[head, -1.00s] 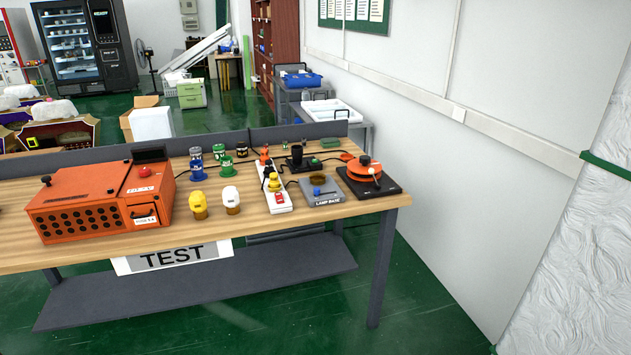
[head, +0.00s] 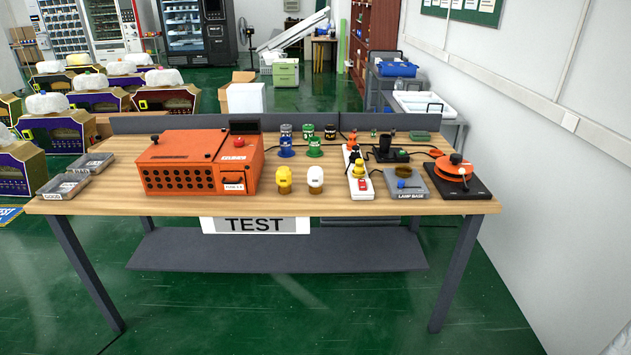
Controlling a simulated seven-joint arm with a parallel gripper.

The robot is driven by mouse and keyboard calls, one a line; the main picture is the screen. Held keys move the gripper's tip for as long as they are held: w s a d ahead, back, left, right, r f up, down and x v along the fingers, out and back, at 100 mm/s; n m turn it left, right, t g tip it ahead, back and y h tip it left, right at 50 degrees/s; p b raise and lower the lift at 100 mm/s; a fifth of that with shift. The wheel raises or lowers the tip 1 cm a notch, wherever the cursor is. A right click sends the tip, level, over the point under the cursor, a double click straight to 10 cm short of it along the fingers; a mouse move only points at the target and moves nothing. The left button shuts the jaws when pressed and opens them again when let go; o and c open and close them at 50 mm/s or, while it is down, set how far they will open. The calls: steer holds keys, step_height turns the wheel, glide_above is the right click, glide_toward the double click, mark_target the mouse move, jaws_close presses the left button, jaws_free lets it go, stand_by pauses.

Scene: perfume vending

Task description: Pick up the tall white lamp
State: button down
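A small white lamp (head: 315,178) with a gold-brown base stands upright near the front middle of the wooden table (head: 350,206). A yellow lamp (head: 284,179) of similar shape stands just to its left. No other white lamp shows on the table. My gripper is not in view.
An orange machine (head: 185,165) stands left of the lamps. Blue (head: 286,148) and green (head: 314,148) pieces stand behind them. A white power strip (head: 352,160) with plugs is to the right, then an orange reel device (head: 455,168). Grey trays (head: 66,187) sit far left.

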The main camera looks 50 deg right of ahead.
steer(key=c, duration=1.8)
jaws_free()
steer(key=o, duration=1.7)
